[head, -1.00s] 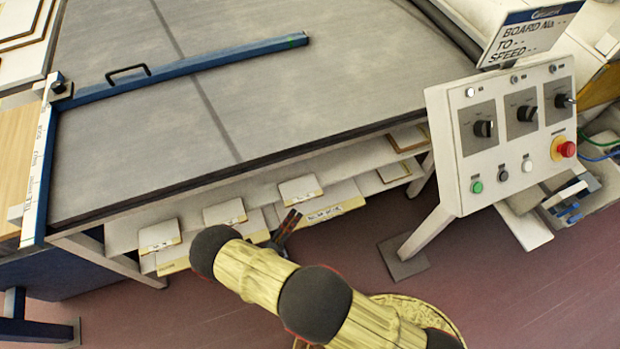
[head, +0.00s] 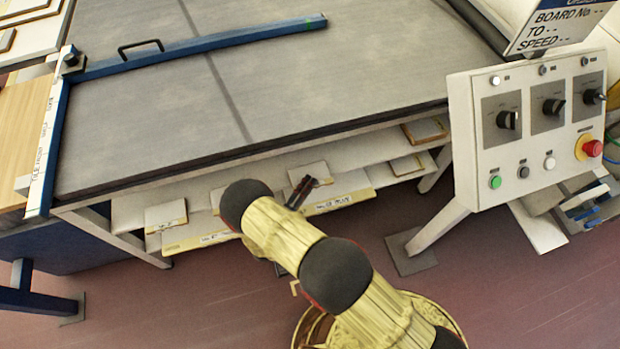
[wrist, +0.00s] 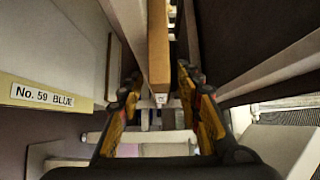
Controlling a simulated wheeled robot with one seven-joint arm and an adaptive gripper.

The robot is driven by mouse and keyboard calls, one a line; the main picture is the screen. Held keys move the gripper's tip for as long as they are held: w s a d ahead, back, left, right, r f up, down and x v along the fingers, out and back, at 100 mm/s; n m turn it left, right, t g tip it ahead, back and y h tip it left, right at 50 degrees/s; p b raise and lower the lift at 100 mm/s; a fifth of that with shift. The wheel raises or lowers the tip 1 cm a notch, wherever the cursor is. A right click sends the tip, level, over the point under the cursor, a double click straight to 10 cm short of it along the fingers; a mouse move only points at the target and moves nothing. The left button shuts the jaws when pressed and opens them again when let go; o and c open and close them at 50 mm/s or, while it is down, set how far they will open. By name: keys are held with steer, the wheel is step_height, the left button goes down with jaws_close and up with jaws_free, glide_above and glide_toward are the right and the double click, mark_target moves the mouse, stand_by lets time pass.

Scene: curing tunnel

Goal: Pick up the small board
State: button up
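Several small boards with white tops and labelled tan edges lie on the shelf under the grey-topped table, such as a small board (head: 312,172) beside my gripper (head: 298,192). I cannot tell which one the task means. In the wrist view, a tan-edged board (wrist: 158,45) points in edge-on between the two fingers of my gripper (wrist: 160,85). The fingers are spread, with gaps visible on both sides of the board. In the head view my arm hides part of the shelf and most of the gripper.
The table's dark front edge (head: 250,150) overhangs the shelf. A control panel (head: 530,130) on a slanted leg stands at the right. A larger board labelled "No. 59 BLUE" (wrist: 45,95) lies left of the fingers in the wrist view. The floor (head: 190,300) in front is open.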

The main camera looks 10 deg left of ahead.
steer(key=shift+w, duration=0.1)
steer(key=shift+c, duration=1.3)
jaws_close()
